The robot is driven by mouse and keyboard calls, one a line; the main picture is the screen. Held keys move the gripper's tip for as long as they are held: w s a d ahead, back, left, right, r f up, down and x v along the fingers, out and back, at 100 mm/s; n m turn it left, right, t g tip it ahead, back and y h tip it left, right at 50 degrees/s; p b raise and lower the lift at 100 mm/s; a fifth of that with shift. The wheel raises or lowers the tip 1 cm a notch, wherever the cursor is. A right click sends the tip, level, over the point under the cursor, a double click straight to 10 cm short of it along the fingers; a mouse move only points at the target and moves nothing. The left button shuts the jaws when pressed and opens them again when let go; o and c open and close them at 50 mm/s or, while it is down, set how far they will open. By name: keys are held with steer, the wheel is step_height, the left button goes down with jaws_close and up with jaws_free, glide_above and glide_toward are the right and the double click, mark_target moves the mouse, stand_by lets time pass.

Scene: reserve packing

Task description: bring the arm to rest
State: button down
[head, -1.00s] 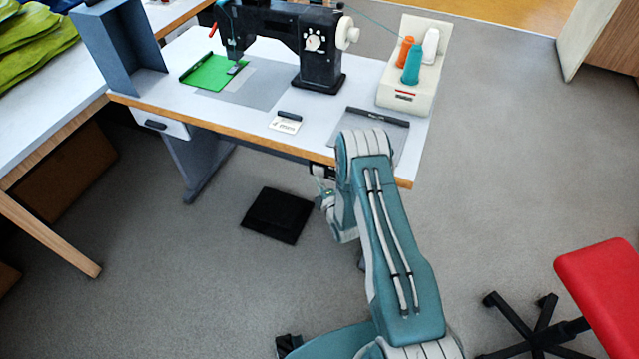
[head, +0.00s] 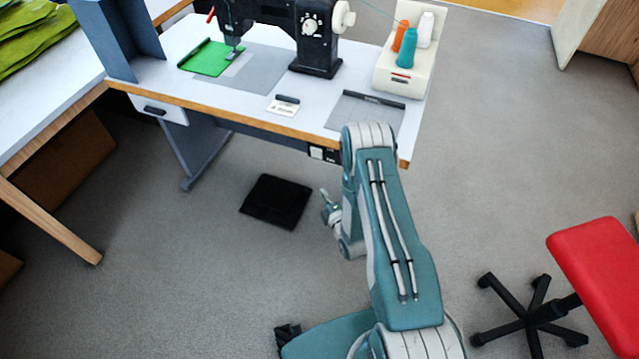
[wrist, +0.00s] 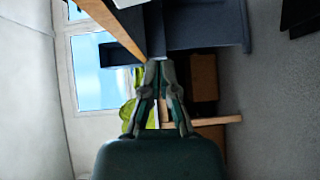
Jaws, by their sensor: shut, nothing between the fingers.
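My gripper (wrist: 159,68) shows in the wrist view with its fingertips together and nothing between them. In the head view my arm is folded, with its elbow at the table's front edge. Only a small part of the wrist end shows beside the forearm, and the fingertips cannot be made out there. The sewing table (head: 240,112) stands in front of the arm. On it are a black sewing machine (head: 316,45), a green fabric piece (head: 209,59) under the needle, and a thread stand (head: 408,75) with orange, teal and white spools.
A red-seated stool (head: 600,270) stands at the right. A black foot pedal (head: 276,201) lies on the floor under the table. A side table (head: 45,115) with green cloth (head: 30,40) is at the left. Open floor lies right of the sewing table.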

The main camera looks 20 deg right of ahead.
steer(key=shift+s, duration=0.5)
steer(key=shift+d, duration=0.2)
steer(key=w+r+m+g+h, duration=0.15)
steer(key=w+r, duration=0.25)
steer(key=r, duration=0.4)
steer(key=w+r+m+g, duration=0.2)
steer(key=w+r+m, duration=0.15)
steer(key=r, duration=0.45)
steer(key=s+r+m+g+h, duration=0.15)
steer(key=s+r+m, duration=0.25)
steer(key=r, duration=1)
steer(key=s+r+m+g, duration=0.3)
steer(key=s+r+m, duration=0.2)
steer(key=s+r, duration=0.65)
steer(key=s+a+r+m+g, duration=0.1)
steer(key=s+m, duration=0.1)
steer(key=s, duration=0.8)
steer(key=s+a+r+m+g, duration=0.1)
steer(key=s+m+g, duration=0.1)
steer(key=s, duration=0.8)
steer(key=shift+a+r+m+g, duration=0.15)
steer(key=shift+a+m+g, duration=0.15)
steer(key=shift+m, duration=0.3)
